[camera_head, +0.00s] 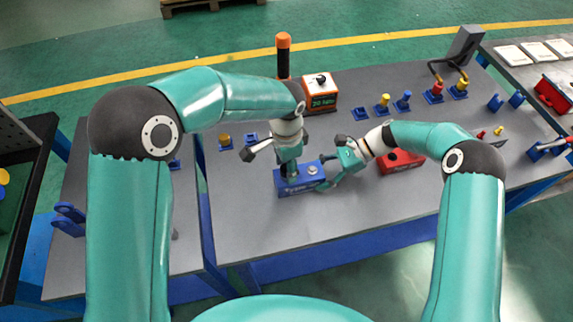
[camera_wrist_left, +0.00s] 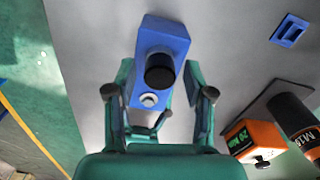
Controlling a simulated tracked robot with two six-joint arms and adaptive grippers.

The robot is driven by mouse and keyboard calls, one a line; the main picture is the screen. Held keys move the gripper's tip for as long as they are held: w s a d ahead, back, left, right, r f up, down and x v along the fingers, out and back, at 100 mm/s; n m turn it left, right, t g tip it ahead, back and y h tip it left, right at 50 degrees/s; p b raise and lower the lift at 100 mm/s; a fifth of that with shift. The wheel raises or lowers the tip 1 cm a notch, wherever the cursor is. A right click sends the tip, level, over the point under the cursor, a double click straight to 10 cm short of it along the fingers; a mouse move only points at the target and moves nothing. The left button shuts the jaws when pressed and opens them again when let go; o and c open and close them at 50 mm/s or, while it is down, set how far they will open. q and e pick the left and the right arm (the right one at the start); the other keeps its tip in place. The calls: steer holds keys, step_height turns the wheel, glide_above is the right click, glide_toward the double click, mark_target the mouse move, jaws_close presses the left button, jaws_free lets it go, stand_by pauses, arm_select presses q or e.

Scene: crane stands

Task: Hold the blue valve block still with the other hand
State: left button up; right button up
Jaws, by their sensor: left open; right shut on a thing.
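The blue valve block (camera_head: 312,185) lies on the grey table in front of me. In the left wrist view the block (camera_wrist_left: 165,32) carries a black round cap (camera_wrist_left: 160,72) and a silver fitting (camera_wrist_left: 149,99). My left gripper (camera_head: 290,172) points down over the left part of the block; in its wrist view its open fingers (camera_wrist_left: 158,86) stand on either side of the block near the cap, with nothing gripped. My right gripper (camera_head: 328,176) is shut on the block's right end, by the silver fitting. The left gripper hides part of the block's top in the head view.
An orange-and-black device (camera_head: 320,92) and a tall orange-capped cylinder (camera_head: 283,60) stand behind the block. A red block (camera_head: 402,163) lies right of it. Blue holders with coloured plugs (camera_head: 382,103) stand at the back right. The table front is clear.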

arm_select(q)
steer(key=n, duration=1.4)
jaws_close()
steer(key=m, duration=0.4)
steer(key=shift+m, duration=0.4)
stand_by(0.3)
